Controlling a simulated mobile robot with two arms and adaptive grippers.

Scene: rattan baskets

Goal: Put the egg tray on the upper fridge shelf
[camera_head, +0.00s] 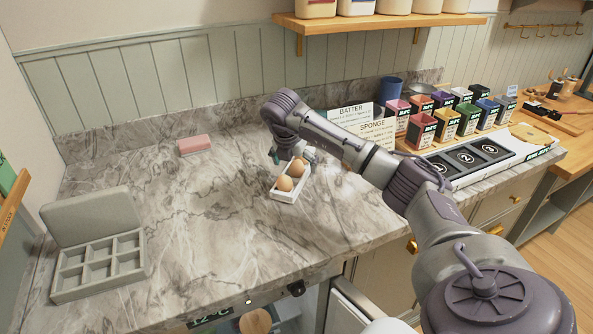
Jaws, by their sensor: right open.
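The egg tray (289,196) is a small white tray with brown eggs (285,183) in it, standing on the marble counter near the middle of the view. My right gripper (293,158) points down at the tray's far end. Its fingers are apart, one on each side of the tray's far end; I cannot tell whether they touch it. Below the counter's front edge, an appliance with a digital display (209,317) shows in part, perhaps the fridge. Its shelves cannot be made out. My left gripper is out of view.
A grey compartment box (100,266) stands at the counter's left, with a pink block (194,145) behind. The counter between the grey box and egg tray is clear.

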